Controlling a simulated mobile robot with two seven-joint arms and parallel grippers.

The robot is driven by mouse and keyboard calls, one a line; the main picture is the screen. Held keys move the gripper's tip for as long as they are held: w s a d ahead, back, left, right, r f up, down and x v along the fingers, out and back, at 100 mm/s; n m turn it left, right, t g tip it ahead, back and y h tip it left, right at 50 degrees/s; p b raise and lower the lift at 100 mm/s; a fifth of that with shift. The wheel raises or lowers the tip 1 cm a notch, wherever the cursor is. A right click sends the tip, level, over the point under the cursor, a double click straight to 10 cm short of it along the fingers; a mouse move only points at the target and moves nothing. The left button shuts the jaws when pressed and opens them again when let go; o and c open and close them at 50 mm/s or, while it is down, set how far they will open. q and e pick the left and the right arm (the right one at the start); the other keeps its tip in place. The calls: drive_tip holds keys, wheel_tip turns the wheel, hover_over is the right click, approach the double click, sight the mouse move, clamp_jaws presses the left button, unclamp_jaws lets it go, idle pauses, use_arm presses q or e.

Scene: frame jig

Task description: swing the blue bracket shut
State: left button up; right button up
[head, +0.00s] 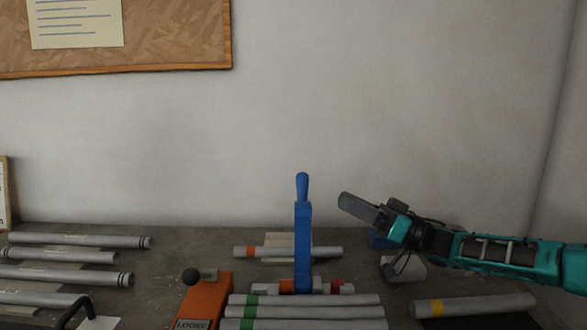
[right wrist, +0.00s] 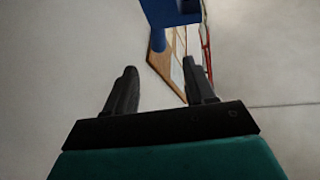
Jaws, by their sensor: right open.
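The blue bracket (head: 303,240) stands upright in the head view, with a rounded blue handle (head: 302,187) at its top. Its lower end is among the grey tubes. My right gripper (head: 352,208) is to the right of the bracket, at about the height of its upper part, and apart from it. In the right wrist view my right gripper (right wrist: 158,80) has its two dark fingers spread with nothing between them. The blue bracket (right wrist: 172,12) shows beyond the fingertips at the top, partly cut off by the frame. My left gripper is not in view.
Grey tubes with green bands (head: 305,312) lie in front of the bracket. An orange block marked LOOSE (head: 207,300) with a black knob (head: 191,277) stands to the left. More tubes (head: 75,256) lie at the left, and a yellow-banded tube (head: 475,305) at the right.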

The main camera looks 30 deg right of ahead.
sight(305, 180)
drive_tip(key=p+x, duration=0.1)
drive_tip(key=x, duration=1.2)
drive_tip(key=shift+w+d+p, duration=0.15)
drive_tip(key=shift+p, duration=0.15)
drive_tip(key=shift+c, duration=0.4)
clamp_jaws()
